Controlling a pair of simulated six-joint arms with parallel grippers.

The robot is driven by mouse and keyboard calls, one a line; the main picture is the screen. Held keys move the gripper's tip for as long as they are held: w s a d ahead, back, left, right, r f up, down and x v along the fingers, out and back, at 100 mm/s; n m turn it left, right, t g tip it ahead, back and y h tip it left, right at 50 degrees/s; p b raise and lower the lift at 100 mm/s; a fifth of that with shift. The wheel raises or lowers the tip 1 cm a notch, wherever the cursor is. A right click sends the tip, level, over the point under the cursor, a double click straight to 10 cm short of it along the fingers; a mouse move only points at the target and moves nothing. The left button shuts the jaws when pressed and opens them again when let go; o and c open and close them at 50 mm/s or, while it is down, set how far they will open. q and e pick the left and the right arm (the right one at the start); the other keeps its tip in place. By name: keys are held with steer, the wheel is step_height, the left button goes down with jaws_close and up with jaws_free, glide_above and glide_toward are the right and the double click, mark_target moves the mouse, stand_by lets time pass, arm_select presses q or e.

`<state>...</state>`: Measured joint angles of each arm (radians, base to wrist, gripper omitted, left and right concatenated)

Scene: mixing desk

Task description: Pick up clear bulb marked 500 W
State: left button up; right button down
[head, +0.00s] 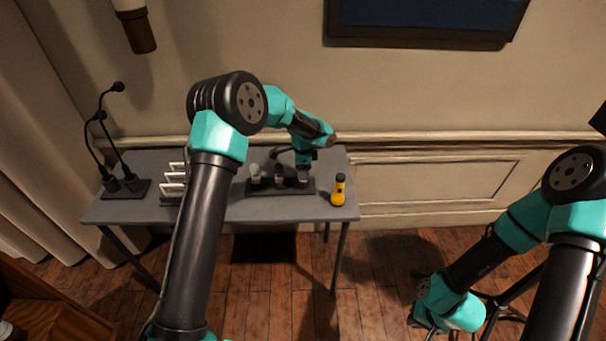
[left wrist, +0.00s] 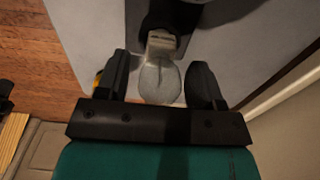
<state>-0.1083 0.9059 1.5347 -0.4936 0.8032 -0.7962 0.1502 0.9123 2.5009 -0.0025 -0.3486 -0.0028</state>
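A dark bulb holder (head: 281,190) sits on the table. Bulbs stand in it: a left one (head: 255,171), a middle one (head: 279,173) and one at the right end under my left gripper (head: 304,168). In the left wrist view, a clear glass bulb (left wrist: 160,84) with a pale base lies between the two spread fingers of my left gripper (left wrist: 158,88). Gaps show on both sides of the glass. I cannot read a 500 W mark on any bulb. My right arm hangs low at the right; its fingers do not show.
A rack with white plates (head: 173,185) and a pair of gooseneck microphones (head: 126,187) stand at the left of the grey table (head: 235,211). The wall is close behind.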

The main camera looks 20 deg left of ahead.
arm_select(q)
steer(key=c, duration=0.8)
steer(key=shift+r, duration=0.1)
steer(key=shift+r, duration=0.4)
step_height(320, 180, up, 3)
steer(key=shift+f, duration=0.1)
steer(key=s+d+r, duration=0.1)
steer(key=s+d, duration=0.3)
steer(key=s, duration=1.1)
steer(key=shift+s+d, duration=0.2)
steer(key=shift+r, duration=0.1)
